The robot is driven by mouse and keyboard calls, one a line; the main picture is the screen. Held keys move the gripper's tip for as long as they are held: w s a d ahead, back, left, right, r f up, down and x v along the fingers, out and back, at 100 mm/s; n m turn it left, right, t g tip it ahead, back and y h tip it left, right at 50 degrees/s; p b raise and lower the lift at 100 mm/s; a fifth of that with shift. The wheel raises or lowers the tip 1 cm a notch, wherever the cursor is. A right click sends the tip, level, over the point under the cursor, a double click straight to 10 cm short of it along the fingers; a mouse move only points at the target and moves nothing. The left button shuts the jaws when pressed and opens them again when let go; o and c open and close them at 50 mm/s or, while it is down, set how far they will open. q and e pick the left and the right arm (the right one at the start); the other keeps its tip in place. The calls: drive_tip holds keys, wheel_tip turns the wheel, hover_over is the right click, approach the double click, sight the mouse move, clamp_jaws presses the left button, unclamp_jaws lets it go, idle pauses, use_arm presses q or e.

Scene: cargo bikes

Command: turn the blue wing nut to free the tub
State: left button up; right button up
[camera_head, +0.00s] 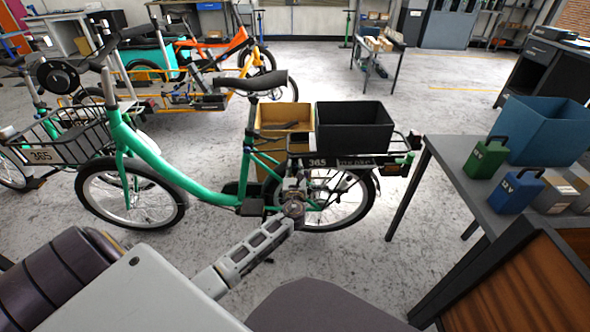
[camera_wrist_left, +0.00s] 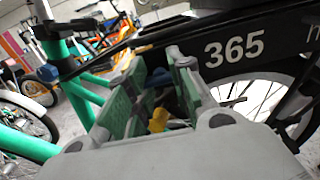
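A black tub (camera_head: 355,128) sits on the rear rack of the green cargo bike (camera_head: 160,160), above the rear wheel. My left gripper (camera_head: 293,190) reaches to the bike's side below the front end of the rack. In the left wrist view its two green-padded fingers (camera_wrist_left: 160,70) stand apart. A small blue part (camera_wrist_left: 158,77), which looks like the wing nut, shows between the fingertips. I cannot tell whether the fingers touch it. A yellow part (camera_wrist_left: 158,120) shows lower between the fingers. In the head view the gripper hides the nut. My right gripper is not in view.
A grey table (camera_head: 465,180) at the right holds a blue bin (camera_head: 543,133), a green padlock-shaped block (camera_head: 486,158) and a blue one (camera_head: 517,190). The floor (camera_head: 345,255) between bike and table is clear.

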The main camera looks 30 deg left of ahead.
use_arm(q)
clamp_jaws()
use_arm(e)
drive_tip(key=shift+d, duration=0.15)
use_arm(q)
drive_tip(key=shift+n, duration=0.4)
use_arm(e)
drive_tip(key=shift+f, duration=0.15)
use_arm(q)
drive_tip(key=shift+a+n+b, duration=0.15)
drive_tip(key=shift+n+b, duration=4)
drive_tip(key=shift+n, duration=4.45)
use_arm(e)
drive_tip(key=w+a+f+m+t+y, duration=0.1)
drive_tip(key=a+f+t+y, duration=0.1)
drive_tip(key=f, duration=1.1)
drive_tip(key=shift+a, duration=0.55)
use_arm(q)
drive_tip(key=shift+s, duration=0.1)
